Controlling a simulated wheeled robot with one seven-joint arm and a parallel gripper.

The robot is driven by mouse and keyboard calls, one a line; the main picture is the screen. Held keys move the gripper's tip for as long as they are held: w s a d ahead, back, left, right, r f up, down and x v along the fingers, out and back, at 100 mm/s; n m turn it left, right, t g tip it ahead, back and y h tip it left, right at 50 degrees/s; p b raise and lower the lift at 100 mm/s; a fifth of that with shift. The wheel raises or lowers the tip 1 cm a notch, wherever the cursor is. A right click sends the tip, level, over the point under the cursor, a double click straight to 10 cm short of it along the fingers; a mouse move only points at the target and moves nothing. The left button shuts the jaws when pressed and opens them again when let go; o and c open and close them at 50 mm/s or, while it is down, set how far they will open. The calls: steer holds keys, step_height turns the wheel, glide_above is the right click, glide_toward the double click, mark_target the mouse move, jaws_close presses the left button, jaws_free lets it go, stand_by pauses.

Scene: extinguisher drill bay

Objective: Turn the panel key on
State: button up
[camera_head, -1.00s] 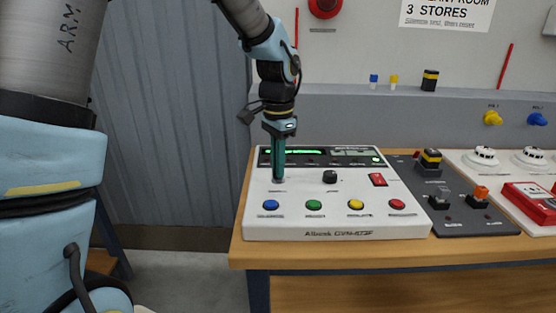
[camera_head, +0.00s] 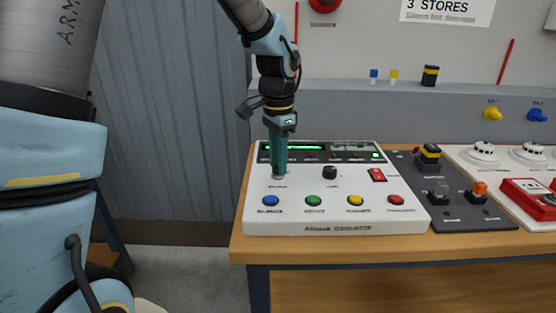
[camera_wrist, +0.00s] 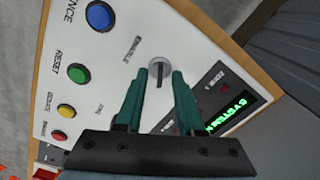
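The white control panel (camera_head: 330,212) sits on the wooden bench, with a lit green display. Its key switch (camera_wrist: 160,70) is a round silver lock with a dark upright bar across it, beside a label that seems to read ENABLE. My gripper (camera_head: 279,175) points straight down over the panel's left part, its teal fingers hiding most of the switch in the head view. In the wrist view my gripper (camera_wrist: 160,75) is open, one fingertip on each side of the switch, with gaps visible. I cannot tell its exact height above the panel.
Blue (camera_head: 271,201), green (camera_head: 314,201), yellow (camera_head: 355,200) and red (camera_head: 396,199) buttons line the panel's front. A black knob (camera_head: 330,172) and red rocker switch (camera_head: 377,175) stand to the right. A dark module (camera_head: 455,215) adjoins the panel.

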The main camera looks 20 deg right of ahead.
steer(key=shift+r, duration=0.1)
step_height(320, 180, up, 11)
steer(key=b, duration=0.1)
steer(key=shift+f, duration=0.2)
stand_by(0.6)
steer(key=w+a+f+n, duration=0.2)
steer(key=a+f+n, duration=0.2)
steer(key=a, duration=0.5)
steer(key=w+a+f+n, duration=0.2)
steer(key=a+f+n, duration=0.2)
steer(key=a, duration=0.5)
steer(key=s+a+f+n, duration=0.2)
steer(key=a+n, duration=0.2)
steer(key=a, duration=0.3)
steer(key=s+a+f+n+t, duration=0.1)
steer(key=s+a+f+n, duration=0.2)
steer(key=a, duration=0.4)
steer(key=shift+s+f+n+t, duration=0.15)
steer(key=shift+s+n+t, duration=0.15)
steer(key=shift+n, duration=0.3)
steer(key=shift+w+a, duration=0.1)
